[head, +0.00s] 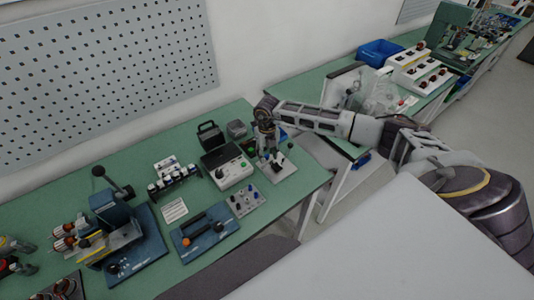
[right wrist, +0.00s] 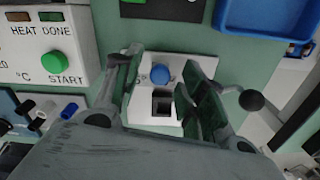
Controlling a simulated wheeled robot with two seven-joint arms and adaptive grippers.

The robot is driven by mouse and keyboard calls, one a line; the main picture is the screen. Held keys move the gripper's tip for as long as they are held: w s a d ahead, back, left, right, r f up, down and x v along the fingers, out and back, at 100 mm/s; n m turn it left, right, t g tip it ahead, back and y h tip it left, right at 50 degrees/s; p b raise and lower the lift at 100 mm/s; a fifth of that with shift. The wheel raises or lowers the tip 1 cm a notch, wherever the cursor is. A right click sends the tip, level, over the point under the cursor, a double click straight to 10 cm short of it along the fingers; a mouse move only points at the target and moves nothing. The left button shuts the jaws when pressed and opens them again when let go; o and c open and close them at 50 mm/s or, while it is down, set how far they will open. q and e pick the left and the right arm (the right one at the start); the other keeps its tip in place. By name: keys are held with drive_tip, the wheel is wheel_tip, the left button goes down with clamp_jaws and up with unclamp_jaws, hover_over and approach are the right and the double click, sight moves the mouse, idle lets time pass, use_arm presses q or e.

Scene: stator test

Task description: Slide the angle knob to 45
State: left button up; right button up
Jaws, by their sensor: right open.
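My right gripper (head: 268,148) is over a small white plate (head: 281,170) at the right end of the near green bench. In the right wrist view my right gripper (right wrist: 160,92) is open, its fingers on either side of a blue knob (right wrist: 160,74) and a black square part (right wrist: 162,104) on the white plate (right wrist: 144,112). Nothing is held. A lever with a black ball (right wrist: 251,100) is to the right of the right finger. No angle scale or 45 mark is readable, so I cannot tell which part is the angle knob. My left gripper is not seen.
A white heater box (right wrist: 50,45) with a green START button is left of the fingers. A blue tray (right wrist: 265,25) is at the upper right. In the head view a knob panel (head: 245,200) and a blue board with an orange-ended handle (head: 205,243) are to the left.

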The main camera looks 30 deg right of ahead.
drive_tip(key=shift+f, duration=0.1)
clamp_jaws()
drive_tip(key=shift+a, duration=0.1)
idle(0.3)
drive_tip(key=shift+s+a, duration=0.15)
drive_tip(key=shift+a, duration=1.2)
unclamp_jaws()
drive_tip(key=shift+a, duration=0.1)
